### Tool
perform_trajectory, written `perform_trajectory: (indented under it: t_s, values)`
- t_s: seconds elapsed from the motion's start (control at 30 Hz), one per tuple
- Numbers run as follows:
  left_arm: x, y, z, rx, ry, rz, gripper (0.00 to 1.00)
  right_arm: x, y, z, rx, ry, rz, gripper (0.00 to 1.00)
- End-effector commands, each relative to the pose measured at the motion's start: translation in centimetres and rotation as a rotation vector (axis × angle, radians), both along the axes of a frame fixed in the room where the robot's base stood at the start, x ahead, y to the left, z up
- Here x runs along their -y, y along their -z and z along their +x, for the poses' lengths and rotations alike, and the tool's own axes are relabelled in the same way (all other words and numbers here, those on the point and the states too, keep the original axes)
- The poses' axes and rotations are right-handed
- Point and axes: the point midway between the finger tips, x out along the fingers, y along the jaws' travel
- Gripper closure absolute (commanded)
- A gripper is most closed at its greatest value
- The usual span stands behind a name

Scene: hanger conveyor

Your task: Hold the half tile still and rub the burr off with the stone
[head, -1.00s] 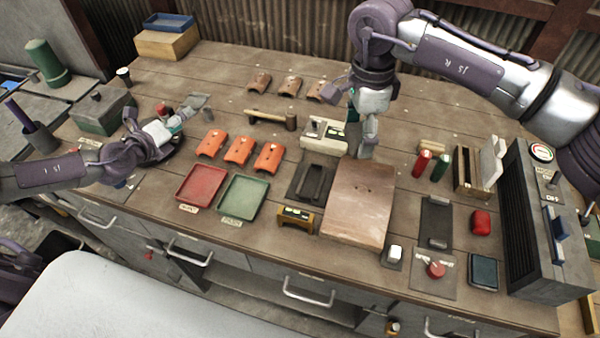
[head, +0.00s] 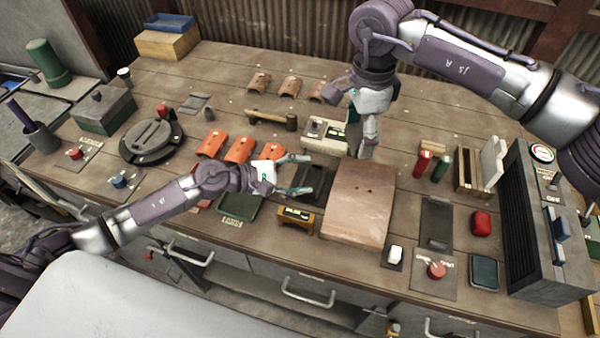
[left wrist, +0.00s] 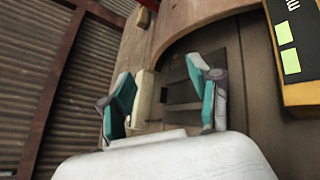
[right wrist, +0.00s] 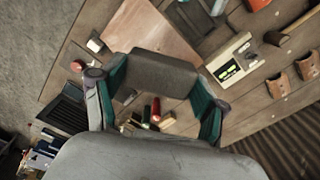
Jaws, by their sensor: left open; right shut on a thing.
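My right gripper (head: 366,135) is shut on a dark grey block, which looks like the stone (right wrist: 160,72). It hangs over the back edge of a broad reddish-brown slab (head: 360,205). My left gripper (head: 300,175) is open and empty, just left of the slab, over a dark holder (head: 318,184). In the left wrist view the open fingers (left wrist: 165,100) face a brown piece with a curved edge (left wrist: 205,22). I cannot tell which piece is the half tile. Orange curved tiles (head: 240,150) lie left of my left gripper. No burr can be made out.
Brown tiles (head: 290,86) and a hammer (head: 272,118) lie behind. A beige meter box (head: 325,133) stands beside my right gripper, and a yellow gauge block (head: 296,217) near my left. A green tray (head: 238,206) is partly under my left arm. A grey machine (head: 545,225) stands at right.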

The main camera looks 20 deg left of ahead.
Motion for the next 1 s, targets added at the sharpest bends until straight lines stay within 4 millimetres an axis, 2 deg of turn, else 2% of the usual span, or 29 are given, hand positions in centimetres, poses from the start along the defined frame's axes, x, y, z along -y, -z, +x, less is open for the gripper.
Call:
perform_trajectory:
  t_s: [0.17,0.6,0.8,1.0]
  values:
    - [1.7,0.5,1.2,0.009,0.005,0.003,0.38,0.0,0.0,0.0,0.001,0.000,0.000,0.55]
    - [7.7,2.9,5.6,0.006,0.003,0.002,0.38,0.0,0.0,0.0,0.001,0.000,0.000,0.55]
    - [9.0,3.4,6.4,0.006,0.004,0.004,0.38,0.0,0.0,0.0,0.001,0.000,0.000,0.55]
    - [9.2,3.5,6.6,0.006,0.003,0.005,0.38,0.0,0.0,0.0,0.001,0.000,0.000,0.55]
